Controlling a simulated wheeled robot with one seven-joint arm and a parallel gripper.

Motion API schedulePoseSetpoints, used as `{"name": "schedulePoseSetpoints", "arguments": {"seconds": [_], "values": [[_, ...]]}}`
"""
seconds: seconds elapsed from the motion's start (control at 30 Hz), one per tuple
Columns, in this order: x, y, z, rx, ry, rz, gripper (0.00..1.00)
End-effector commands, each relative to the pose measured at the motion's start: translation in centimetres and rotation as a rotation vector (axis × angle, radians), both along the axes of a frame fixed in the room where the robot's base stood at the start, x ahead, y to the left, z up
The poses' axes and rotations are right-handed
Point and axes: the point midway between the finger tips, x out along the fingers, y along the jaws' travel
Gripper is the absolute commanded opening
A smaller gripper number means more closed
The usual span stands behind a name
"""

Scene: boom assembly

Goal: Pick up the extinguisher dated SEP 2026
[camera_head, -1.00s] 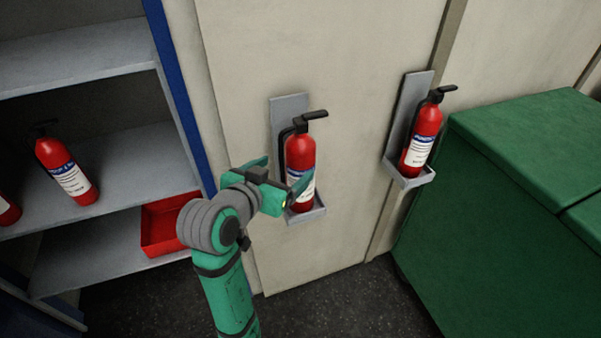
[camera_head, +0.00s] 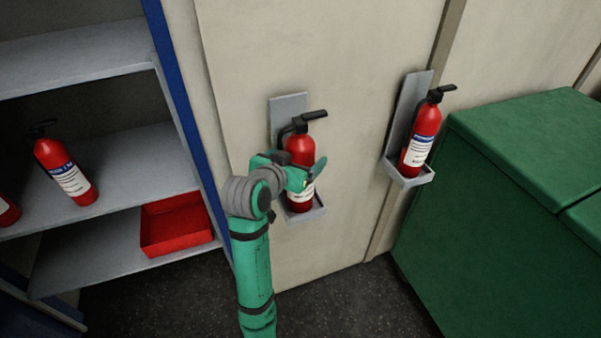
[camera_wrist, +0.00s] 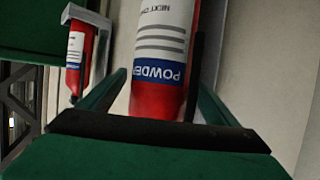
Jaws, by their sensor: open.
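A red extinguisher (camera_head: 301,149) with a black handle stands upright in a grey wall bracket at the middle. My open gripper (camera_head: 306,176) is at its body and hides part of its label. In the wrist view the extinguisher (camera_wrist: 160,98) appears upside down between my two fingers (camera_wrist: 160,105); whether they touch it I cannot tell. Its label reads "POWDER" and part of "NEXT"; no date is visible. A second extinguisher (camera_head: 423,135) sits in a bracket to the right. A third (camera_head: 64,170) stands on the shelf at left. Their dates are too small to read.
The shelf unit (camera_head: 120,170) with a blue upright is at left, with a red tray (camera_head: 178,226) on a lower shelf and another extinguisher (camera_head: 6,211) at the picture's edge. A large green bin (camera_head: 500,215) stands at right. The dark floor between is clear.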

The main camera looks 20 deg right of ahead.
Motion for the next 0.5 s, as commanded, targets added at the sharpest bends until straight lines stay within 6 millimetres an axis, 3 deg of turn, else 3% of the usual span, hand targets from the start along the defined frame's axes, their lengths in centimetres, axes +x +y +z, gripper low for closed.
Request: {"name": "schedulePoseSetpoints", "arguments": {"seconds": [0.17, 0.5], "values": [[-0.02, -0.04, 0.03, 0.0, 0.0, -0.001, 0.81], [-0.04, -0.01, 0.03, 0.001, -0.001, 0.0, 0.0]]}}
